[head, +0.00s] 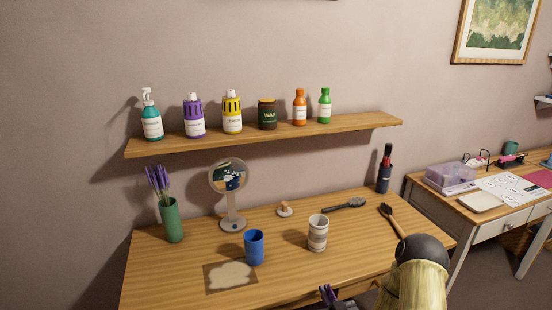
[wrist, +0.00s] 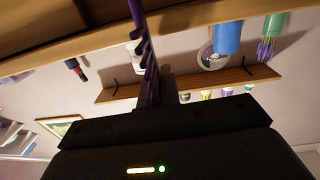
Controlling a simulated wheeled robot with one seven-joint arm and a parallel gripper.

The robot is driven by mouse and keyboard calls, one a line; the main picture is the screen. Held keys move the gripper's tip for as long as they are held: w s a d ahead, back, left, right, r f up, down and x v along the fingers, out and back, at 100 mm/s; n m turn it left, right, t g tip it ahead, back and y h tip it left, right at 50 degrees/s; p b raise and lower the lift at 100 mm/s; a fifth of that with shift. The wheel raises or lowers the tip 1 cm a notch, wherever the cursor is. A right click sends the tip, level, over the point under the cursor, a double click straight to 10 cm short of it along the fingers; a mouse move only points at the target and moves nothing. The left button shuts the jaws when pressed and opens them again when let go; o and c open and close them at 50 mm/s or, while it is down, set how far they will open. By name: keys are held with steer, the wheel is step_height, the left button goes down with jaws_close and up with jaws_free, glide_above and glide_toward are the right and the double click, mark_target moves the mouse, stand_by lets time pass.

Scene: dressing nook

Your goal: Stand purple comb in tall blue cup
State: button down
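The tall blue cup (head: 254,248) stands upright on the wooden dressing table. It also shows in the wrist view (wrist: 228,39), where the scene appears upside down. The purple comb (wrist: 146,55) is held at my gripper (wrist: 165,105) and extends away from its dark body, teeth visible along one side. In the head view only a small purple and dark part of the comb (head: 327,293) shows at the bottom edge, right of and nearer than the cup. The comb is apart from the cup. My fingertips are mostly hidden.
A patterned mat (head: 231,277) lies before the cup. A striped cup (head: 317,234) stands right of it, a round mirror (head: 229,177) behind, and a green vase (head: 172,222) at left. A wall shelf (head: 270,134) with several bottles hangs above. A brush (head: 345,205) lies at the back.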

mark_target(331, 291)
steer(key=shift+r+p, duration=0.3)
steer(key=shift+p, duration=0.15)
steer(key=r+h+p, duration=0.1)
steer(key=p, duration=0.1)
steer(key=m+p, duration=0.1)
steer(key=p, duration=0.2)
steer(key=shift+w+a+r+h+p, duration=0.1)
steer(key=shift+w+r+h+p, duration=0.25)
steer(key=shift+w+h, duration=0.05)
steer(key=h+p, duration=0.1)
steer(key=r+m+h+p, duration=0.1)
steer(key=p, duration=0.1)
steer(key=w+m+p, duration=0.1)
steer(key=p, duration=0.1)
steer(key=shift+d+r+t+h, duration=0.25)
steer(key=shift+r+t+h, duration=0.05)
steer(key=shift+r+h, duration=0.1)
steer(key=shift+f, duration=0.15)
steer(key=shift+s+a+r, duration=0.1)
steer(key=shift+s+r, duration=0.1)
steer(key=shift+s, duration=0.25)
steer(key=s, duration=0.1)
steer(key=s+r, duration=0.2)
steer(key=shift+s, duration=0.25)
steer(key=shift+f, duration=0.1)
steer(key=shift+f, duration=0.15)
